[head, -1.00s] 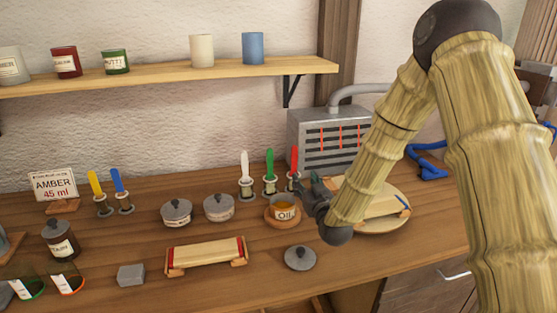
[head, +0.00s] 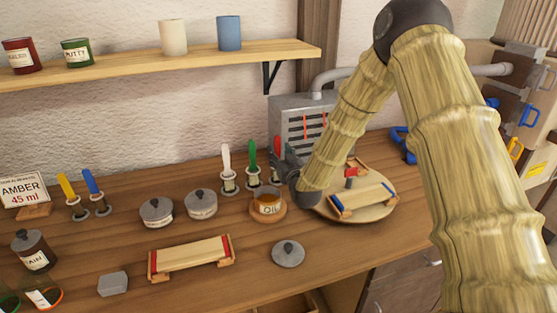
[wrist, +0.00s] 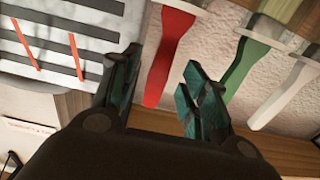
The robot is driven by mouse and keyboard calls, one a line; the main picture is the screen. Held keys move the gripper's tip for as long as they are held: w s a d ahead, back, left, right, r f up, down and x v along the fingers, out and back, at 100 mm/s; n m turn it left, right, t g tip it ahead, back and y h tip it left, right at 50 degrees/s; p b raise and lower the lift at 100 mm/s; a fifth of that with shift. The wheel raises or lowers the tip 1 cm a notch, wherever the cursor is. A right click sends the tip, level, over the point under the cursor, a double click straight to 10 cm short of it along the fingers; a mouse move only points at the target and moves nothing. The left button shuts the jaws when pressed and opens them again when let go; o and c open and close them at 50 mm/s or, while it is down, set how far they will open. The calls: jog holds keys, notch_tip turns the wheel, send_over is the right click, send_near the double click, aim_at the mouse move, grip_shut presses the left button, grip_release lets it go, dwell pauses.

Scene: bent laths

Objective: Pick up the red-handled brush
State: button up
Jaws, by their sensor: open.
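The red-handled brush (head: 277,147) stands upright at the right end of a row of three, beside the green-handled brush (head: 252,152) and the white-handled brush (head: 227,160). My gripper (head: 284,162) is beside it and hides its lower part in the head view. In the wrist view the red handle (wrist: 170,45) shows between and beyond the two open fingers (wrist: 159,63), with nothing gripped. The green handle (wrist: 240,70) is just past the right finger, and the white handle (wrist: 275,95) is further right.
An oil cup (head: 268,203) stands below my gripper. A round board (head: 378,213) with a blue-ended lath form is at the right. A grey vented box (head: 297,115) stands behind. A red-ended lath form (head: 190,255) and a loose lid (head: 288,254) lie in front. A shelf (head: 150,70) runs above.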

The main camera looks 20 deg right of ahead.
aim_at(278, 149)
jog(key=shift+w+d+r+p, duration=0.15)
jog(key=shift+w+r+p, duration=0.15)
jog(key=shift+w+r, duration=0.35)
jog(key=shift+w, duration=0.05)
jog(key=shift+w+a+f, duration=0.1)
jog(key=shift+w+f, duration=0.15)
jog(key=shift+w, duration=0.25)
jog(key=shift+w+a+f, duration=0.1)
jog(key=shift+w+f, duration=0.15)
jog(key=shift+w, duration=0.25)
jog(key=shift+s+d+r, duration=0.1)
jog(key=shift+s+r, duration=0.15)
jog(key=shift+w+f, duration=0.1)
jog(key=shift+w, duration=0.05)
grip_shut()
